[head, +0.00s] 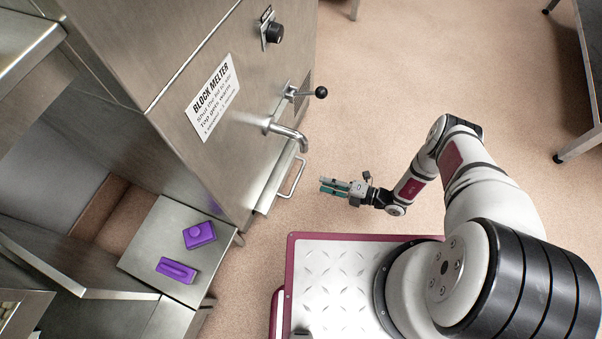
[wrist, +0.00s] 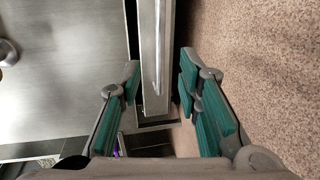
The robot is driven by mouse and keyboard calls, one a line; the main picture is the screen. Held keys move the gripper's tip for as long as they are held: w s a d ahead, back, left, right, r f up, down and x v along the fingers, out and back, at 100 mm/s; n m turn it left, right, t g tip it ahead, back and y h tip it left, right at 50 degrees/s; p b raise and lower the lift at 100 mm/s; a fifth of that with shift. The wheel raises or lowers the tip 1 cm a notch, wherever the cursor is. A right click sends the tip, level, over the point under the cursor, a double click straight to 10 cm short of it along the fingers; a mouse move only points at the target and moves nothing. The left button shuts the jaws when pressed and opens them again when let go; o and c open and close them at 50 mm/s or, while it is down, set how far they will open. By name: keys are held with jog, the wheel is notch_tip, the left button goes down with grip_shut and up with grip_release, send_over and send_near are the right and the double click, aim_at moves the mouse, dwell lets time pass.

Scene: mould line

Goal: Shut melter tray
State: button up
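The block melter (head: 215,120) is a steel cabinet on the left in the head view. Its tray (head: 277,180) sits low on the cabinet's right face, below the spout, and its front stands out from that face. A bar handle (head: 292,179) is on the tray front. My gripper (head: 323,185) is to the right of the handle, apart from it in the head view. In the wrist view the tray front (wrist: 149,92) and the pale handle bar (wrist: 157,45) show between the teal-padded fingers of my gripper (wrist: 158,80), which are open and empty.
A spout (head: 290,135) and a black-knobbed lever (head: 320,92) stick out above the tray. Two purple blocks (head: 199,235) (head: 177,269) lie on a low steel shelf (head: 150,240). The floor (head: 400,60) right of the melter is clear; a steel table (head: 585,130) stands far right.

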aim_at(299, 175)
jog(key=b+x, duration=0.2)
jog(key=x, duration=0.9)
jog(key=shift+a, duration=0.25)
grip_shut()
